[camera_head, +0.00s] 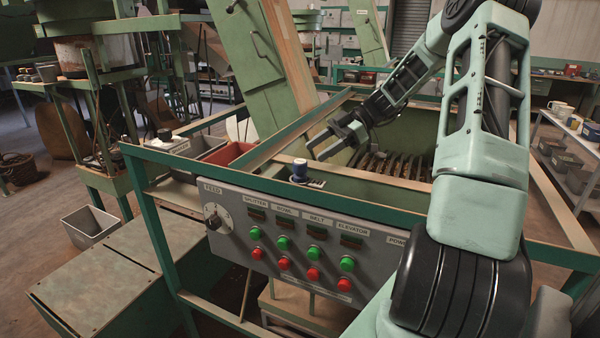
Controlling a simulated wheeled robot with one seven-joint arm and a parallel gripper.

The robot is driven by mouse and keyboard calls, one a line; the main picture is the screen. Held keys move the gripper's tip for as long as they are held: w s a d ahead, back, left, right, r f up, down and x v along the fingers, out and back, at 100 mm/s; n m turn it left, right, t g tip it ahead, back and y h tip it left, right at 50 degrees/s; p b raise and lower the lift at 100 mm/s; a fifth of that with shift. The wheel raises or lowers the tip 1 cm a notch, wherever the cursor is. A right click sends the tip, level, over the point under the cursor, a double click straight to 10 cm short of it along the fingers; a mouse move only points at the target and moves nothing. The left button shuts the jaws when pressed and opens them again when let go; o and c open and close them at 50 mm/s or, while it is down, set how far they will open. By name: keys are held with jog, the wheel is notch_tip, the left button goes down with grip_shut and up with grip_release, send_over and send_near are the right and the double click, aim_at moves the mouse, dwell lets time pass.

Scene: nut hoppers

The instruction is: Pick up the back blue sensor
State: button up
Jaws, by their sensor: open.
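A small sensor with a blue body and a white top (300,170) stands upright on a ledge just behind the control panel, near the middle of the picture. I see no second blue sensor clearly. My gripper (317,150) is open and empty, its fingers pointing left. It appears above and slightly right of the sensor and apart from it. The exact gap in depth cannot be told from this one view.
A green frame rail (380,205) runs in front of the sensor, above the grey control panel (290,240) with buttons. A red bin (229,153) is to the left. The hopper with slats (395,167) lies behind right. A sloped green chute (235,65) rises behind.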

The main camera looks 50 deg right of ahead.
aim_at(303, 160)
jog(key=p+x, duration=0.2)
jog(key=x, duration=0.2)
jog(key=shift+a, duration=0.35)
jog(key=shift+w+a+f+p, duration=0.1)
jog(key=shift+a+f+p, duration=0.15)
jog(key=shift+p, duration=0.05)
jog(key=shift+c, duration=0.3)
jog(key=c, duration=1.1)
jog(key=shift+o, duration=0.2)
jog(key=shift+r, duration=0.15)
